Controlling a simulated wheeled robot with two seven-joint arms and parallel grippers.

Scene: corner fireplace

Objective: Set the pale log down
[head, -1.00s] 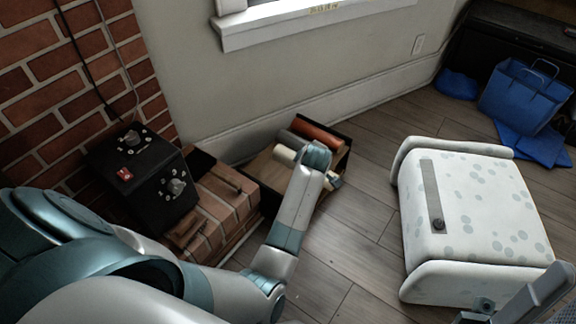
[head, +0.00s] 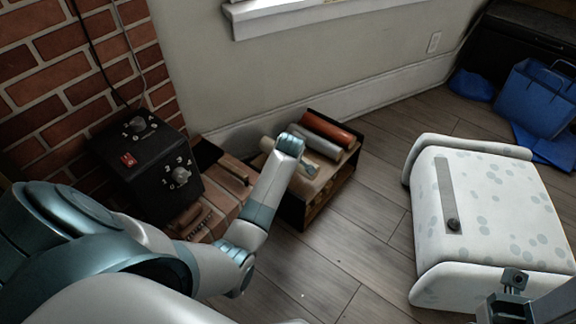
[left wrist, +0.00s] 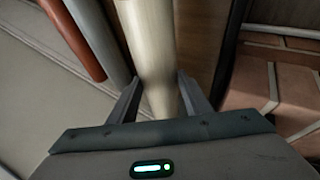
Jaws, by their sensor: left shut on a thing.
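The pale log (left wrist: 150,45) is a smooth cream cylinder between the two fingers of my left gripper (left wrist: 158,98) in the left wrist view. A red-brown log (head: 328,128) and a grey log (head: 318,141) lie side by side on the box. The pale log is beside the grey one; whether it touches the box is hidden. Part of my right gripper (head: 515,288) shows at the lower right.
The brick hearth (head: 222,192) with a black control box (head: 150,165) is left of the log box. A white spotted stool (head: 490,215) stands at the right. Blue bags (head: 535,100) lie at the back right. Bare floor lies between log box and stool.

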